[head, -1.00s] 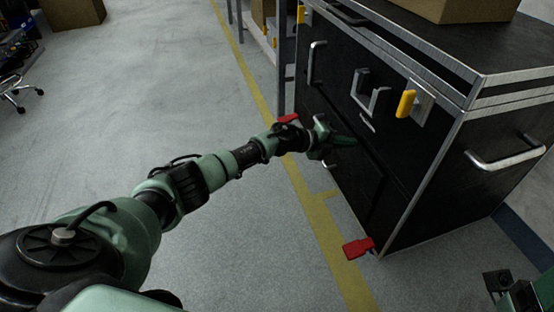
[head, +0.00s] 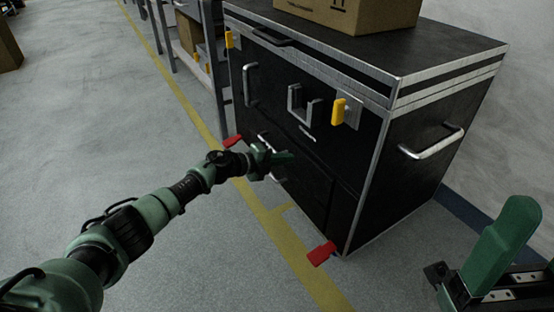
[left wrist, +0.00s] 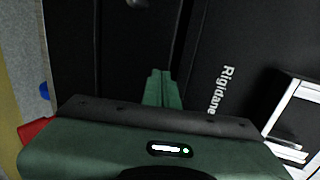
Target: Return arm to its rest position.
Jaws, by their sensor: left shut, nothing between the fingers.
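My left arm (head: 150,222) reaches in from the lower left in the head view. Its green gripper (head: 284,157) is at the front of the black case, over the lower panel. Its two fingers are together with nothing between them; they also show shut in the left wrist view (left wrist: 162,88), in front of a dark panel. Whether the tips touch the panel, I cannot tell. The right gripper (head: 490,255) shows in part at the lower right, a green finger on a dark base, clear of the case; its opening is unclear.
The black case (head: 420,190) has metal edges, handles, a yellow latch (head: 338,111) and red feet (head: 321,253). A cardboard box (head: 365,14) is on top. A rack (head: 212,60) stands behind left. The grey floor (head: 80,120) left of the yellow line is open.

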